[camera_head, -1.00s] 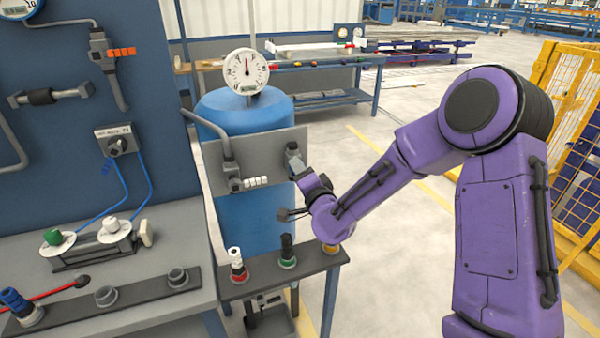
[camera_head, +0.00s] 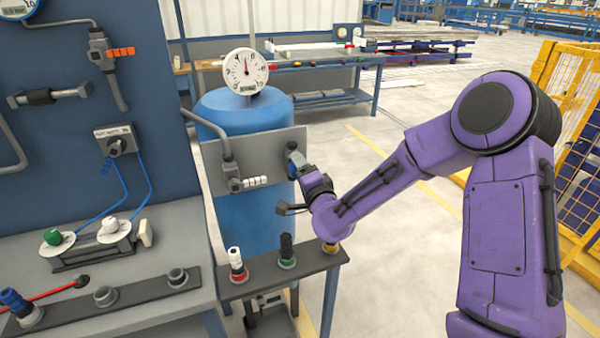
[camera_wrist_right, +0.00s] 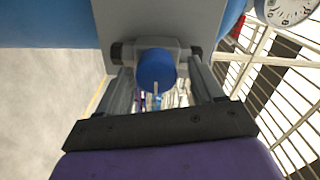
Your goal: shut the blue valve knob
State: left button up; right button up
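The blue valve knob (camera_wrist_right: 155,68) is a round blue cap on a grey valve body (camera_wrist_right: 158,46), clear in the right wrist view. My right gripper (camera_wrist_right: 163,75) is open, with one dark finger on each side of the knob and a visible gap to it on both sides. In the head view my right gripper (camera_head: 298,164) is at the right part of the grey panel (camera_head: 262,150) in front of the blue tank. The knob itself cannot be made out there. My left gripper is not in view.
A small stand (camera_head: 297,272) below holds several coloured fittings, close under my right forearm. A round gauge (camera_head: 246,72) tops the blue tank (camera_head: 250,215). The workbench (camera_head: 180,225) is at left, and a yellow cage (camera_head: 570,150) at right.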

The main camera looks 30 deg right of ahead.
jog(key=shift+f, duration=0.15)
jog(key=p+v, duration=0.6)
jog(key=v, duration=0.4)
jog(key=shift+s, duration=0.35)
dwell(0.4)
